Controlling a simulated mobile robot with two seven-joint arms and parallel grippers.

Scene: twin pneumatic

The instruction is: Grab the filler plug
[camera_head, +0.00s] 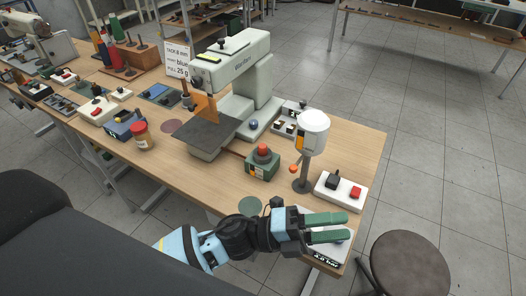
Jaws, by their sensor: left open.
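No part is clearly marked as the filler plug, and I cannot tell which small part it is. A green box (262,165) with a red-orange knob (263,149) stands mid-table. Right of it, a white canister (313,134) sits on a dark stand, with a small orange ball (293,169) low at its left side. My left gripper (347,227) has two green fingers, apart and empty, over the table's front right corner. It is below and in front of the stand, apart from these things. My right gripper is out of view.
A pale press machine (241,62) with a dark plate stands behind the green box. A white switch box (341,192) is near the right edge. Under my gripper lies a white panel, partly hidden. A red-lidded jar (141,136) stands left. A round stool (408,264) is at lower right.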

